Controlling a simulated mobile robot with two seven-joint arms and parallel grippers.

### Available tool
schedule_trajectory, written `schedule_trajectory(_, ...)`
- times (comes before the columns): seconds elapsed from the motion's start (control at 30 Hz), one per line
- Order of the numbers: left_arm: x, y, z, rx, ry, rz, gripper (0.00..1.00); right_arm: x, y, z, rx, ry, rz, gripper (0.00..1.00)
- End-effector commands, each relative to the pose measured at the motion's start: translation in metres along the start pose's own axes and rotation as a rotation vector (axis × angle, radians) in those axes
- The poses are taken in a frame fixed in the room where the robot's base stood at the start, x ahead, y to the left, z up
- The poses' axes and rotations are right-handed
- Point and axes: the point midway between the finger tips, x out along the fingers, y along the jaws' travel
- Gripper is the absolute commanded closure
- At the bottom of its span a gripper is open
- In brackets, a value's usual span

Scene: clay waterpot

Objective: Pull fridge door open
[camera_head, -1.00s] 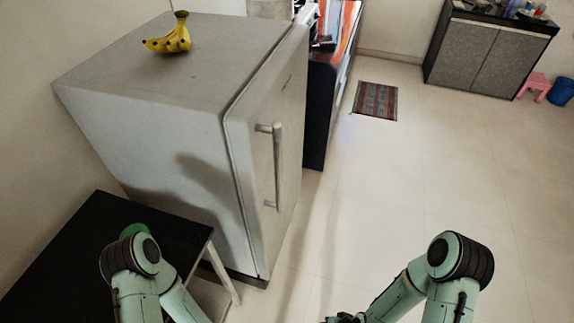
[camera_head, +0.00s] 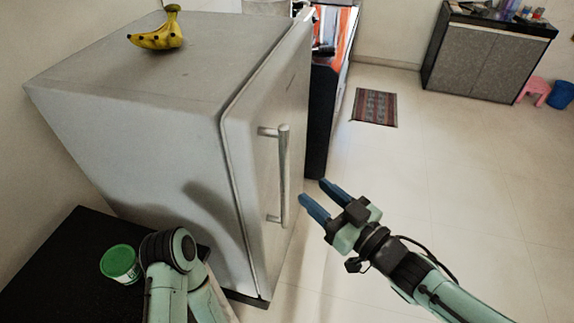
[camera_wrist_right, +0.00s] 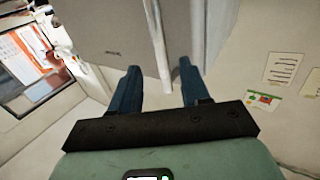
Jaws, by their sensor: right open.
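The grey fridge (camera_head: 150,110) stands at the left of the head view with its door (camera_head: 262,165) shut. A vertical bar handle (camera_head: 284,175) is on the door's front face. My right gripper (camera_head: 314,190) is open and empty, to the right of the handle's lower end and apart from it. In the right wrist view the open fingers (camera_wrist_right: 158,78) point toward the door (camera_wrist_right: 110,35), and the handle (camera_wrist_right: 160,45) shows between and beyond them. My left arm shows at the lower left of the head view, but its gripper is out of view.
A black table (camera_head: 60,255) with a green-lidded tub (camera_head: 120,263) stands beside the fridge. Bananas (camera_head: 158,36) lie on the fridge top. A dark cabinet (camera_head: 485,55) and a small rug (camera_head: 375,107) are farther back.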

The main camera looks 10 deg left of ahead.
Motion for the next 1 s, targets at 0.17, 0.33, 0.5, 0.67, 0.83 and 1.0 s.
schedule_trajectory(0.17,0.002,0.000,-0.001,0.000,0.003,0.001,0.00,0.041,-0.001,0.002,0.004,-0.001,-0.004,0.54)
schedule_trajectory(0.33,0.001,0.000,-0.001,0.000,0.004,0.001,0.00,0.075,0.000,0.002,0.003,-0.002,-0.001,0.54)
schedule_trajectory(0.5,0.001,0.000,-0.001,0.000,0.003,0.001,0.00,0.098,0.000,0.001,0.002,-0.002,0.001,0.54)
schedule_trajectory(0.67,0.001,0.000,-0.001,0.000,0.002,0.001,0.00,0.108,0.001,0.002,0.002,-0.003,0.002,0.54)
schedule_trajectory(0.83,0.001,0.000,0.000,0.000,0.001,0.000,0.00,0.109,0.001,0.002,0.002,-0.003,0.003,0.54)
schedule_trajectory(1.0,0.001,0.000,0.000,0.000,0.001,0.000,0.00,0.109,0.001,0.002,0.002,-0.003,0.002,0.70)
